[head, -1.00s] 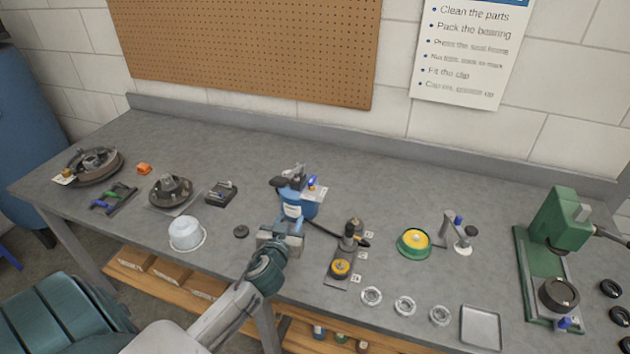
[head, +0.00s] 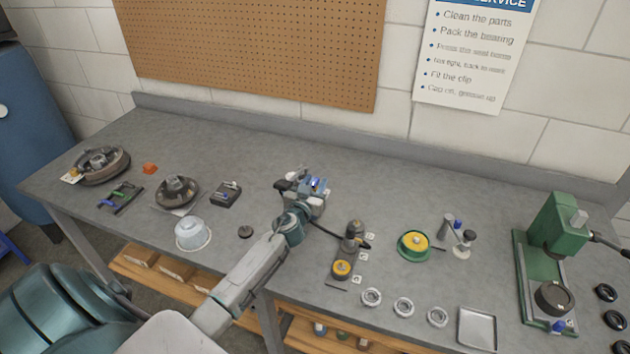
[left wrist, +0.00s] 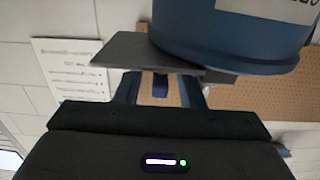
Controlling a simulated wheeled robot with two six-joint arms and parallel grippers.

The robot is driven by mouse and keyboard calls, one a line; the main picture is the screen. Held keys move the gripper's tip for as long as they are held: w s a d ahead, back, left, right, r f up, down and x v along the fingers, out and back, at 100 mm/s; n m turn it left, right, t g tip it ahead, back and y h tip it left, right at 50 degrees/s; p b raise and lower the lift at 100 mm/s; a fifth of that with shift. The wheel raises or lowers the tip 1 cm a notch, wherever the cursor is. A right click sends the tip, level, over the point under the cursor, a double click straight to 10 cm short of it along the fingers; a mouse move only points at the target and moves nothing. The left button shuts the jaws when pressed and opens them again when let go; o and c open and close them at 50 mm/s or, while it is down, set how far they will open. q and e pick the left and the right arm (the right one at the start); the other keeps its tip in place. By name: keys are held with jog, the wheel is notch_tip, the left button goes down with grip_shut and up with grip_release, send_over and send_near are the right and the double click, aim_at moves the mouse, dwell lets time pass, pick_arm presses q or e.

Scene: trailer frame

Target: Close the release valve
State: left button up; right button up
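A blue device (head: 318,208) stands on the bench at the middle. A small bright blue knob (head: 314,183) shows at its top; I cannot tell for sure that this is the release valve. My left gripper (head: 303,202) is at the device and partly covers it in the head view. In the left wrist view, the fingers of the left gripper (left wrist: 161,92) are open. A small dark blue piece (left wrist: 160,86) shows between them with gaps on both sides. A large blue cylinder (left wrist: 225,40) and a dark plate (left wrist: 150,52) are close beyond the fingers. My right gripper is not in view.
A green press (head: 560,235) with a blue knob (head: 558,327) at its base stands at right. A white tub (head: 193,234), a dark hub (head: 176,191) and a green-yellow dish (head: 413,245) are on the bench. A pegboard (head: 250,45) hangs behind.

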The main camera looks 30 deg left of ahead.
pick_arm(q)
jog(key=shift+w, duration=0.25)
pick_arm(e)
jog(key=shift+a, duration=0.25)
pick_arm(q)
grip_shut()
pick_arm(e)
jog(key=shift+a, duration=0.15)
pick_arm(q)
jog(key=shift+f, duration=0.1)
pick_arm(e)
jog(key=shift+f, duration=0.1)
